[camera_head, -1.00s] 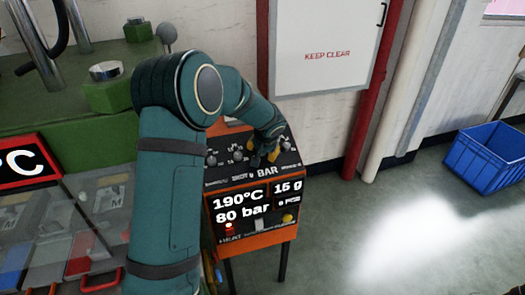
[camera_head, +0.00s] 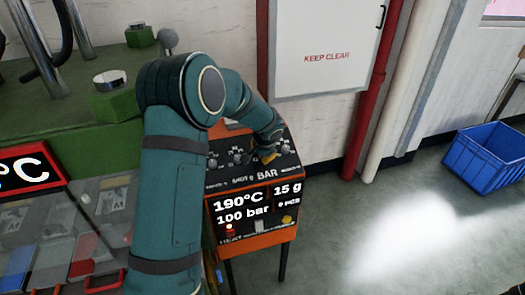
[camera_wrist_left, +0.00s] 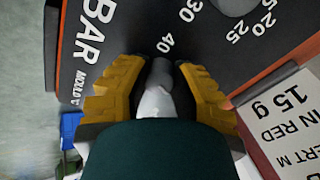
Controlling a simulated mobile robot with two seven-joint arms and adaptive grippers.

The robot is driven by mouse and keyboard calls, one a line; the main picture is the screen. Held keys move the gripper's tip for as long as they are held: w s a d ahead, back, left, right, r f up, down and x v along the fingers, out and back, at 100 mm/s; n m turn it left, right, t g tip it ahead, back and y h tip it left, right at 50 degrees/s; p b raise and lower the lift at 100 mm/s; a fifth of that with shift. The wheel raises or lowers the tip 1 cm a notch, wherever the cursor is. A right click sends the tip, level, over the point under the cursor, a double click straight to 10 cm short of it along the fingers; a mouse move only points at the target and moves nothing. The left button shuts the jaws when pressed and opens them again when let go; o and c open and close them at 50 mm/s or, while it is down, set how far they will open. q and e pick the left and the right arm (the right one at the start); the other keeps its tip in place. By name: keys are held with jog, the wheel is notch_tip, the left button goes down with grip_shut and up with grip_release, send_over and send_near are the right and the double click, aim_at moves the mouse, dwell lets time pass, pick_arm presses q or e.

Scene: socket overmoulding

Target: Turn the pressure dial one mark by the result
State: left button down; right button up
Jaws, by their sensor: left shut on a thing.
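My left gripper (camera_head: 265,155) reaches down onto the black sloped top of an orange control box (camera_head: 262,242). In the left wrist view its yellow fingers (camera_wrist_left: 157,95) are shut around the sides of a pale grey dial knob (camera_wrist_left: 158,98). The word BAR and the numbers 30 and 40 are printed close to this knob. In the head view the gripper hides most of the held dial. The box's display (camera_head: 240,207) reads 190°C, 100 bar and 15 g. My right gripper is out of view.
Other grey knobs (camera_head: 238,157) sit left of my gripper on the same panel. A white card (camera_wrist_left: 285,120) with printed text shows in the wrist view. A blue crate (camera_head: 490,155) stands on the floor at right. Clear floor lies between the box and crate.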

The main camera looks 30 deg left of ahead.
pick_arm(q)
jog(key=shift+m+p, duration=0.5)
jog(key=shift+m, duration=0.5)
jog(key=shift+m+p, duration=0.3)
jog(key=shift+m, duration=0.3)
jog(key=shift+s, duration=0.1)
jog(key=c, duration=0.7)
grip_release()
jog(key=shift+a, duration=0.1)
jog(key=shift+c, duration=0.2)
jog(key=v, duration=1.2)
jog(key=shift+f, duration=0.1)
